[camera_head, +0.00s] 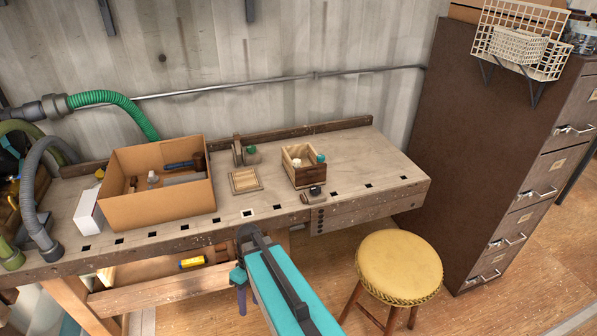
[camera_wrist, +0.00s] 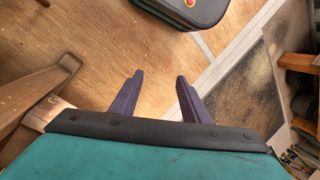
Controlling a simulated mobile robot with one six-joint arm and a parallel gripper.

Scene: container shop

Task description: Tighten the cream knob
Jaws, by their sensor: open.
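A small wooden box (camera_head: 305,177) stands on the workbench, right of the middle. A small cream knob (camera_head: 296,163) shows at its left side and a teal knob (camera_head: 321,157) at its right; I cannot tell how either is fixed. My gripper (camera_head: 242,300) hangs in front of the bench, below its top and well apart from the knobs. In the wrist view my gripper (camera_wrist: 159,76) has its two purple fingers spread with nothing between them, pointing over the floor. No knob shows in the wrist view.
A cardboard box (camera_head: 165,210) with tools stands left on the workbench (camera_head: 375,165). A wooden tray (camera_head: 245,181), a bracket with a green knob (camera_head: 251,149) and a dark-knobbed block (camera_head: 314,194) surround the small box. A yellow stool (camera_head: 398,268) stands in front, right.

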